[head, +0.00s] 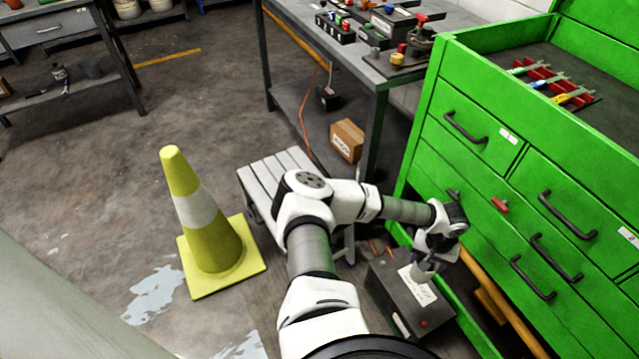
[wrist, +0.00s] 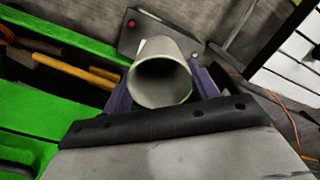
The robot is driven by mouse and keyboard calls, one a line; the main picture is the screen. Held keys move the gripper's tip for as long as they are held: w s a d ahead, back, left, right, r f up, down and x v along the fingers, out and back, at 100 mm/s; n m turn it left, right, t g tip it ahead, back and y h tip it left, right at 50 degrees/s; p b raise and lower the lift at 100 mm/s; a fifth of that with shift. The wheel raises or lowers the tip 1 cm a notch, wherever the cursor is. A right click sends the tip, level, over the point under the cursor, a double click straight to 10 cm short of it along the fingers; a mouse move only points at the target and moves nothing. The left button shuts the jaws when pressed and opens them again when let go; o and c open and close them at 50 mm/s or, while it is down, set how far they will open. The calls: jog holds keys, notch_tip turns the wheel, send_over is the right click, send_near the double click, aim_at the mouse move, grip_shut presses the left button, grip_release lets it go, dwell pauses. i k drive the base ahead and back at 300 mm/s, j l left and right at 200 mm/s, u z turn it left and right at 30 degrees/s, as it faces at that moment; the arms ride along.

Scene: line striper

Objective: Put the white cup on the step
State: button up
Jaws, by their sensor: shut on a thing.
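The white cup (wrist: 161,82) is between the two purple fingers of my gripper (wrist: 163,88) in the wrist view, its open mouth facing the camera. My gripper is shut on it. In the head view my gripper (head: 432,262) hangs beside the green cabinet, above a dark box, and the cup (head: 422,272) is partly hidden by it. The step (head: 262,185) is a low grey slatted stool left of my gripper, partly covered by my arm. Its pale slats (wrist: 300,50) also appear at the right edge of the wrist view.
The dark box (head: 391,296) with a white label stands below my gripper. The green cabinet (head: 480,170) is close on the right, with an open lower compartment holding wooden-handled tools (wrist: 85,70). A yellow cone (head: 205,235) stands left of the step. A workbench (head: 375,75) is behind it.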

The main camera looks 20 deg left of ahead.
aim_at(274, 178)
jog(key=u, duration=1.05)
jog(key=i+u, duration=0.15)
jog(key=i, duration=0.5)
jog(key=i+l+u, duration=0.15)
jog(key=i, duration=0.5)
